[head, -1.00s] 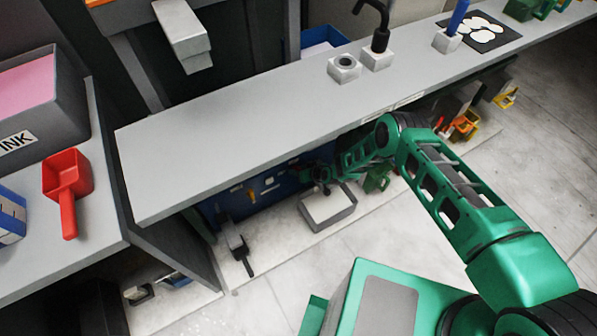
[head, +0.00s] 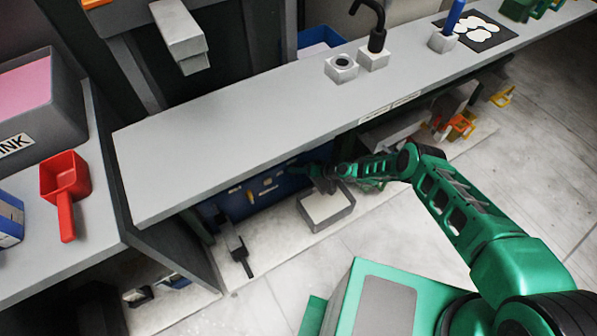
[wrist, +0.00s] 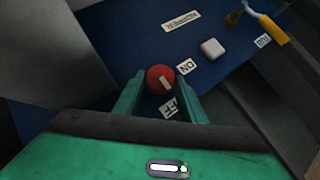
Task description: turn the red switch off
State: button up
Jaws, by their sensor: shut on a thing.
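The red switch (wrist: 158,77) is a round red knob with a small pale mark on its face, on a blue panel (wrist: 120,45). In the wrist view my gripper (wrist: 161,88) has one green finger on each side of the knob and is shut on it. An ON label (wrist: 186,67) is to the knob's right and an OFF label (wrist: 169,107), partly hidden, is below it. In the head view my gripper (head: 304,171) is at the blue panel (head: 236,203) under the counter; the red switch cannot be made out there.
A white square button (wrist: 212,49) and a yellow-handled lever (wrist: 265,24) are on the panel to the right. A grey open box (head: 328,217) stands on the floor below my gripper.

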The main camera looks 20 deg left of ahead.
jog(key=shift+w+d+f, duration=0.15)
jog(key=shift+w+d, duration=0.05)
jog(key=o, duration=1)
jog(key=shift+a, duration=0.1)
jog(key=shift+s, duration=0.1)
jog(key=v, duration=1)
jog(key=shift+d+r, duration=0.3)
